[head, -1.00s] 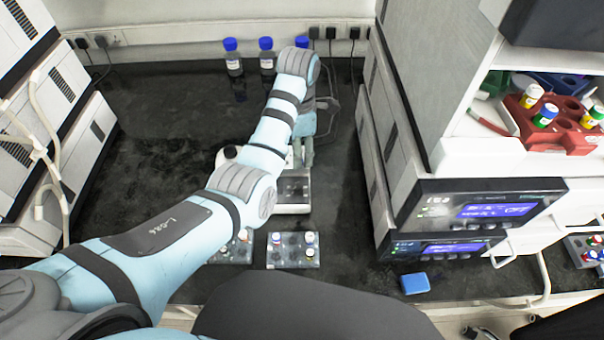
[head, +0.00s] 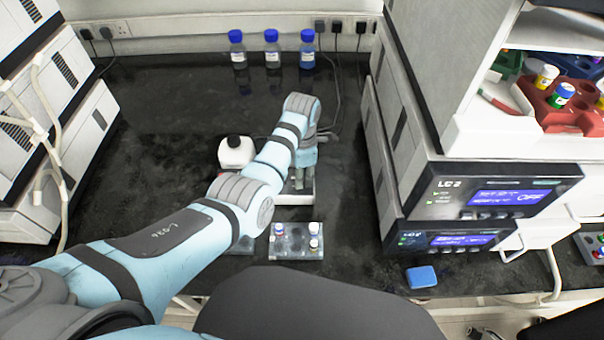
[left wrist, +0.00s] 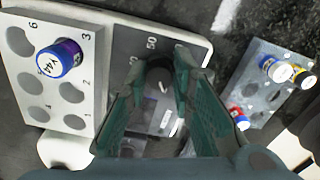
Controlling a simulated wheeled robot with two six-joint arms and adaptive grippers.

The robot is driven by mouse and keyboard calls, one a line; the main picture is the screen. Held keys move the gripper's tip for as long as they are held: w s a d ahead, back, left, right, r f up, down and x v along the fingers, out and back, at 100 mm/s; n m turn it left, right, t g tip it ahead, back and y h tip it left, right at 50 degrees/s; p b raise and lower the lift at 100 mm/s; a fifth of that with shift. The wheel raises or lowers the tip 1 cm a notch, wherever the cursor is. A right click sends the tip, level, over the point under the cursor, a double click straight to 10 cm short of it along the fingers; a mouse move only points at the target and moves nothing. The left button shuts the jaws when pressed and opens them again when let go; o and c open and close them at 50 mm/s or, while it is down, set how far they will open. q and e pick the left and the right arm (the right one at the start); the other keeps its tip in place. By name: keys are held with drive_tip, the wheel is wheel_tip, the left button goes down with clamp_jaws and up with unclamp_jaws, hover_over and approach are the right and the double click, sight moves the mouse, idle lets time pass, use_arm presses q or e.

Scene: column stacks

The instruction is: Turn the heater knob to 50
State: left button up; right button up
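The heater (head: 293,198) stands on the black bench, mostly hidden under my left arm in the head view. In the left wrist view its white body (left wrist: 195,42) has a grey panel with a "50" mark. The dark round knob (left wrist: 158,78) with a light pointer line lies between my left fingers, pointer a little below the "50". My left gripper (left wrist: 158,62) points down at the knob, with its green fingers apart on either side; contact is hard to tell. It also shows in the head view (head: 300,180). My right gripper is not in view.
A numbered block (left wrist: 58,25) with a blue-capped vial sits beside the panel. Instruments (head: 490,195) line the right. Bench space at back left is clear.

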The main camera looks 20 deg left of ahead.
use_arm(q)
clamp_jaws()
